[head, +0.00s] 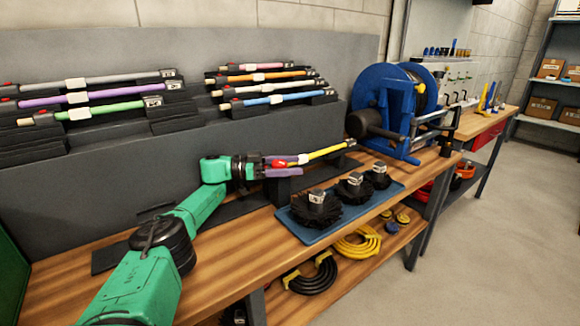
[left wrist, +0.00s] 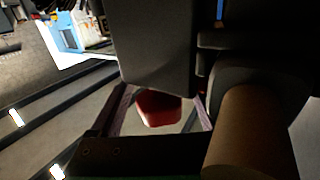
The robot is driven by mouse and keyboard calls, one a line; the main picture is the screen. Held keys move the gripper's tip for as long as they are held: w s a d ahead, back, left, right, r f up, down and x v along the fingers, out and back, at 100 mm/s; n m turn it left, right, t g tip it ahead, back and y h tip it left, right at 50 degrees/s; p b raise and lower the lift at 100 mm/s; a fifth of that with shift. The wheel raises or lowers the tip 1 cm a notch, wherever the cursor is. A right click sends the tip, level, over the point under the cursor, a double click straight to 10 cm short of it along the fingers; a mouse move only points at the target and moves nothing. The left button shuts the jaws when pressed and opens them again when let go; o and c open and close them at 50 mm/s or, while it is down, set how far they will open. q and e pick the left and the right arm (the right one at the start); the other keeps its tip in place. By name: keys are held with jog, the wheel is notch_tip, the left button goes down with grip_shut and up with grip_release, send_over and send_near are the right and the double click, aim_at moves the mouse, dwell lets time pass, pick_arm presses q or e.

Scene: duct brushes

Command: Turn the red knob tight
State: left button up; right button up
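The red knob (head: 279,163) is at the near-left end of a yellow rod (head: 328,151) with a white tag, lying across the bench, held up off the wood. My left gripper (head: 283,165) reaches it from the left, with a purple finger showing beside the knob. In the left wrist view the red knob (left wrist: 158,108) sits between the two purple fingers (left wrist: 160,112), with a visible gap on each side; its upper part is hidden behind a dark grey block (left wrist: 155,50). The left gripper looks open. My right gripper is not in view.
A blue tray (head: 345,216) with black brush heads lies right of the gripper. A blue reel (head: 385,90) stands beyond the rod's far end. Racks of coloured rods (head: 270,85) stand behind. Coiled hoses (head: 358,243) lie on the lower shelf.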

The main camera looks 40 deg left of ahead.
pick_arm(q)
notch_tip(320, 180, up, 20)
jog(key=p, duration=0.5)
